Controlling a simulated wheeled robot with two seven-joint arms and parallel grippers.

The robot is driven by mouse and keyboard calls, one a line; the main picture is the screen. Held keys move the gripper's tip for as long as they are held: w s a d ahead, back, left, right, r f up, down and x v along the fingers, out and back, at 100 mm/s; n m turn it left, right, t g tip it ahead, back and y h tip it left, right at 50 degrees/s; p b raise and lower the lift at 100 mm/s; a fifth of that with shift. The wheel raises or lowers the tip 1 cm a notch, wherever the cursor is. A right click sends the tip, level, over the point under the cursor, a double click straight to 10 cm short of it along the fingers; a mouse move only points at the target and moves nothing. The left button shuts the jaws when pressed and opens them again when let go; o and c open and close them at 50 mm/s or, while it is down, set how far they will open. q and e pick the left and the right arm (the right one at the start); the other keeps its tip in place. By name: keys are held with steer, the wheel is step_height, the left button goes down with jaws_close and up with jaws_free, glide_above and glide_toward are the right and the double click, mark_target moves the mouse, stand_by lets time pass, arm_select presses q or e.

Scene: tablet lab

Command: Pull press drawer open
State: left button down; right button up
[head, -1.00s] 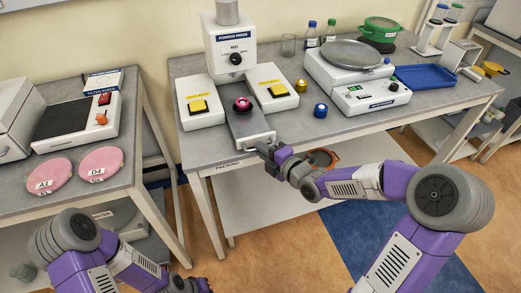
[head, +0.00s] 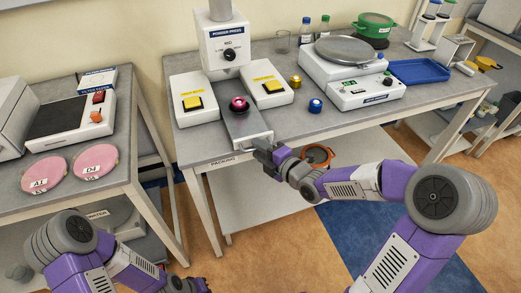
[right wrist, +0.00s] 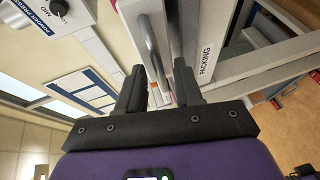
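The press drawer (head: 243,127) is a grey slab sticking out from under the powder press (head: 229,48), between two yellow-button boxes. My right gripper (head: 262,148) is at the drawer's front end.
An orange ring (head: 318,156) shows below the table edge. Open floor lies in front.

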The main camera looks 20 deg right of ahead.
steer(key=p+v, duration=0.2)
steer(key=v, duration=0.5)
steer(key=shift+s, duration=0.25)
steer(key=shift+d, duration=0.1)
steer(key=s+a+f+m+g+h+p, duration=0.1)
steer(key=a+f+m+g, duration=0.15)
steer(key=f+m, duration=0.5)
steer(key=s+a+f+m+g+p, duration=0.1)
steer(key=a+f+m+g, duration=0.15)
steer(key=f+m, duration=0.5)
steer(key=s+a+f+m+g, duration=0.2)
steer(key=s+f+m+g, duration=0.2)
steer(key=s+f, duration=0.4)
steer(key=s+a+f+m+g+h+p, duration=0.1)
steer(key=s+a+f+m+g, duration=0.2)
steer(key=s+f+m+g, duration=0.2)
step_height(320, 180, down, 4)
steer(key=s, duration=0.2)
steer(key=shift+s+a+m, duration=0.2)
steer(key=shift+s+m, duration=0.15)
steer(key=shift+m, duration=0.05)
